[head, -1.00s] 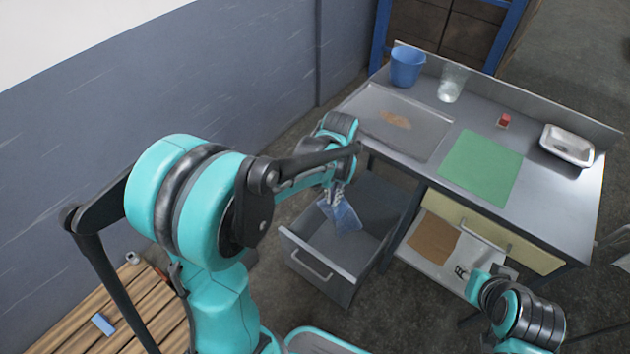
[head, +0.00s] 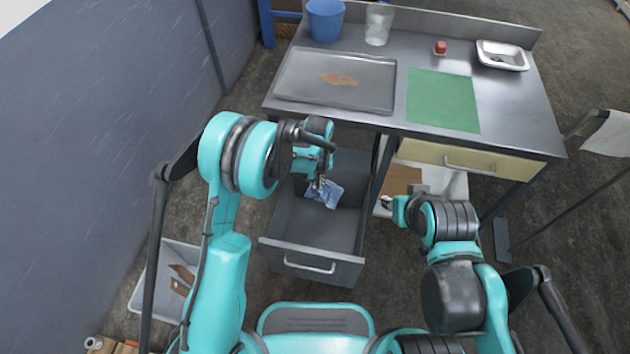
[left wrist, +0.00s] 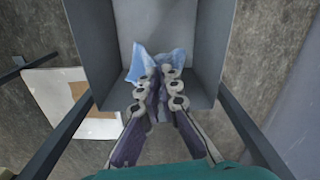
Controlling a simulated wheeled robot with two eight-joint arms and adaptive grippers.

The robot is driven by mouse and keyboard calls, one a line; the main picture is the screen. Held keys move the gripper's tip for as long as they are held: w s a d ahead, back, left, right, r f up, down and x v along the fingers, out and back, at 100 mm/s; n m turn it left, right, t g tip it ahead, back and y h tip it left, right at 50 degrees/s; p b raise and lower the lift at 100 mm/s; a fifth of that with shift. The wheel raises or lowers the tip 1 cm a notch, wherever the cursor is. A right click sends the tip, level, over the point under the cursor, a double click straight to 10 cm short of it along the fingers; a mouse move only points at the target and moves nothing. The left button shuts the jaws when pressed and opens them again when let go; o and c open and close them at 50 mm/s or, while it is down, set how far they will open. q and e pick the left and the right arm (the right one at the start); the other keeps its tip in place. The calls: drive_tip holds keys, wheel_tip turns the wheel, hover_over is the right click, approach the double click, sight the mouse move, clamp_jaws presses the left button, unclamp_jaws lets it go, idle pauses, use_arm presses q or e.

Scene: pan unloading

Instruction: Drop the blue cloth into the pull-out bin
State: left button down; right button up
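The blue cloth (head: 325,192) hangs crumpled at the fingertips of my left gripper (head: 318,183), inside the outline of the pull-out bin. The grey pull-out bin (head: 345,270) stands open below the left end of the table. In the left wrist view, the two fingers of the left gripper (left wrist: 158,82) close in on the cloth (left wrist: 176,58), with the bin (left wrist: 90,45) around and below it. I cannot tell whether the cloth touches the bin floor. My right gripper (head: 388,202) is near the shelf right of the bin; its fingers are too small to read.
The metal table (head: 500,110) holds a tray with a brown stain (head: 290,85), a green mat (head: 445,102), a blue bucket (head: 325,20), a clear glass (head: 378,25), a red block (head: 440,47) and a white dish (head: 503,56). A grey crate (head: 150,290) stands at lower left.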

use_arm(q)
wheel_tip(320, 180, down, 6)
drive_tip(key=b, duration=0.3)
idle(0.3)
drive_tip(key=c, duration=1.7)
unclamp_jaws()
drive_tip(key=shift+o, duration=0.4)
drive_tip(key=o, duration=1.2)
